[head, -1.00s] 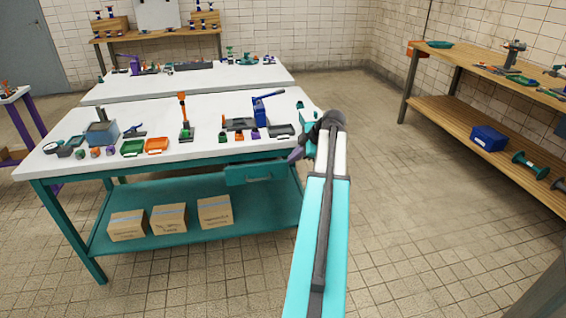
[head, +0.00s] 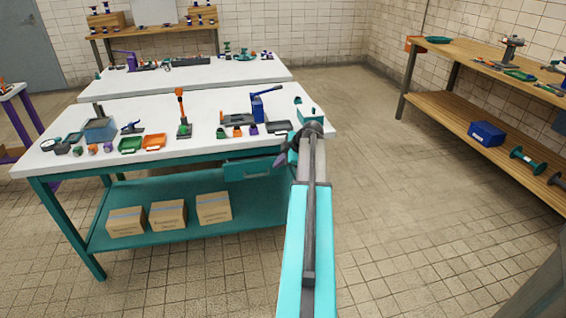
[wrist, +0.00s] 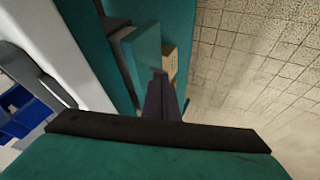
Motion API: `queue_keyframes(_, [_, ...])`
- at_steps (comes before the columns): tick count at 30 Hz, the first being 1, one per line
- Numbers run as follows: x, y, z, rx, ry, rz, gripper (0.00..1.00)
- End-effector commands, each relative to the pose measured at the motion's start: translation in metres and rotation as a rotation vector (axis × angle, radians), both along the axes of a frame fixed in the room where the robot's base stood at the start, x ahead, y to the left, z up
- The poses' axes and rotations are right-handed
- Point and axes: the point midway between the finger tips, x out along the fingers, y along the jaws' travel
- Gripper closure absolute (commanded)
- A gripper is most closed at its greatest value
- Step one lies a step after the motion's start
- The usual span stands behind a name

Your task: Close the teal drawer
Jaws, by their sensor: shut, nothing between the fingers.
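The teal drawer (head: 247,170) sits under the right part of the near white-topped workbench (head: 90,160). Its front stands out from the bench frame, so it is partly open. In the wrist view the drawer front (wrist: 143,45) shows as a teal panel, with a grey drawer side behind it and a gap to the bench. My gripper (head: 281,160) is at the right end of the drawer front in the head view. In the wrist view its dark fingers (wrist: 160,82) are shut and empty, tips close to the drawer front; I cannot tell whether they touch.
Several cardboard boxes (head: 168,214) stand on the teal lower shelf. Tools, trays and a blue-handled press (head: 258,108) crowd the benchtop. A wooden shelf unit (head: 490,120) stands at the right. The tiled floor between is clear.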

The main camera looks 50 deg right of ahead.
Motion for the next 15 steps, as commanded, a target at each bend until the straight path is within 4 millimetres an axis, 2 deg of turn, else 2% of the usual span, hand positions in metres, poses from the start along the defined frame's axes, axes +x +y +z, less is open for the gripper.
queue_keyframes(6, [0.015,-0.013,0.001,0.000,0.000,0.000,1.00])
queue_keyframes(15, [0.022,-0.019,0.000,0.000,0.000,0.000,1.00])
